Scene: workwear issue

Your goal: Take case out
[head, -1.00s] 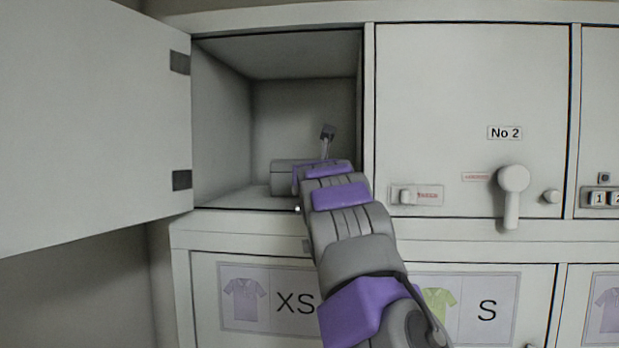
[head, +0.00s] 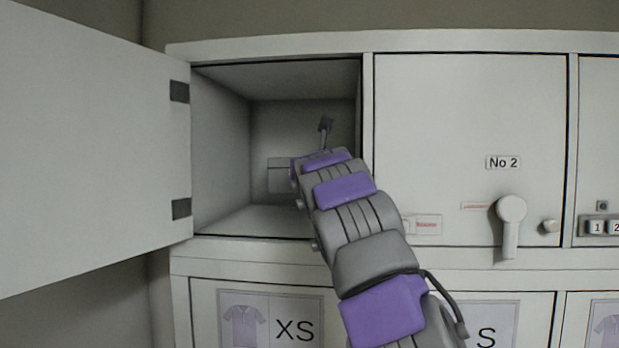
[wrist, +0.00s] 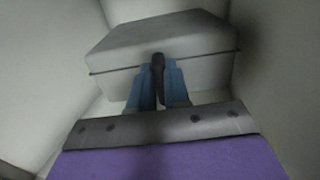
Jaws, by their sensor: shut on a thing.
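The grey case (head: 279,176) is inside the open locker compartment (head: 222,135), raised above its floor. My gripper (wrist: 159,82) reaches into the compartment from the front right. In the wrist view its blue fingers are closed around a dark handle (wrist: 158,66) on the near side of the grey case (wrist: 165,42). A dark seam runs around the case, which looks shut. In the head view my arm hides the case's right part, the fingers and the handle.
The compartment's door (head: 90,140) stands wide open on the left. The closed No 2 door (head: 450,130), with a lever handle (head: 510,212), is close on the right. Lower doors carry XS (head: 294,331) and S labels. The compartment walls flank the case.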

